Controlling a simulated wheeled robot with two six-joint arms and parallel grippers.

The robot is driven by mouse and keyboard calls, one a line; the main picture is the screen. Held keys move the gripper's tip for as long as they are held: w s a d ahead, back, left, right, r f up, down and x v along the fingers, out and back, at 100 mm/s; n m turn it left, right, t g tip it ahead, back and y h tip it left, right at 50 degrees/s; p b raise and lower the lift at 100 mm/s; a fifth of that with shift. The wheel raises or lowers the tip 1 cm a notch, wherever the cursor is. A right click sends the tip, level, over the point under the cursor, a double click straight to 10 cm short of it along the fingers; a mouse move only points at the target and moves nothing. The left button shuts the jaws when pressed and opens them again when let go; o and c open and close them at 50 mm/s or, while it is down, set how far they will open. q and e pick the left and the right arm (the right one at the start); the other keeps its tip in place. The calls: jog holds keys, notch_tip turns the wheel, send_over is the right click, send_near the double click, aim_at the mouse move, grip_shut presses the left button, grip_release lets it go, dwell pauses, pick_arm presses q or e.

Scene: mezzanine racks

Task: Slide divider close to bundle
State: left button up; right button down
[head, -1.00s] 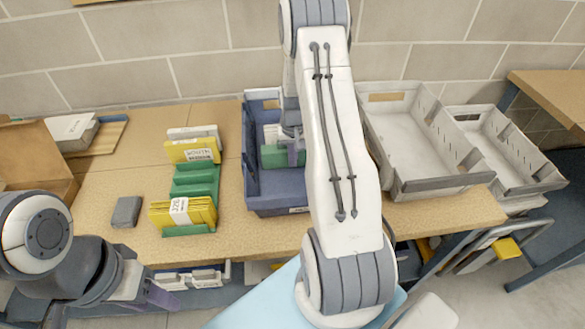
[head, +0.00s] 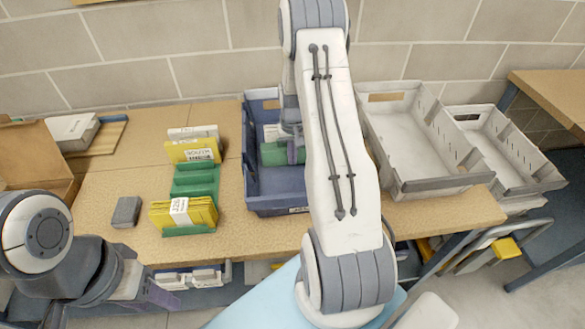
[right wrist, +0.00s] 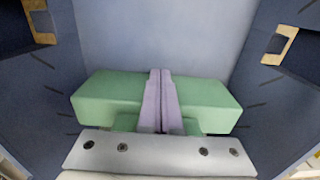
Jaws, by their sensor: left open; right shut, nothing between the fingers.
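A green block-like piece (head: 272,154), which looks like the divider, stands in the blue bin behind my right arm. In the right wrist view the green piece (right wrist: 105,98) spans much of the bin's width. My right gripper (head: 294,153) is shut and empty. Its purple fingers (right wrist: 161,100) are together in front of the green piece's middle; whether they touch it I cannot tell. A white label or packet (head: 271,132), possibly the bundle, shows just beyond the green piece, partly hidden by my right arm. My left gripper (head: 163,294) is open and empty at the table's front left.
The blue bin (head: 251,190) has high walls close around my right gripper. Left of it stands a green rack (head: 194,181) with yellow card bundles (head: 184,212). A grey block (head: 127,211) lies further left. Two grey bins (head: 409,137) stand at right.

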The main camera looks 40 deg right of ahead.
jog(key=shift+w+d, duration=0.3)
jog(key=shift+w, duration=0.15)
dwell(0.7)
jog(key=shift+s+a, duration=0.1)
jog(key=shift+s, duration=0.05)
jog(key=shift+s+a, duration=0.35)
jog(key=shift+s, duration=0.15)
notch_tip(320, 180, up, 13)
jog(key=p, duration=1)
dwell(0.5)
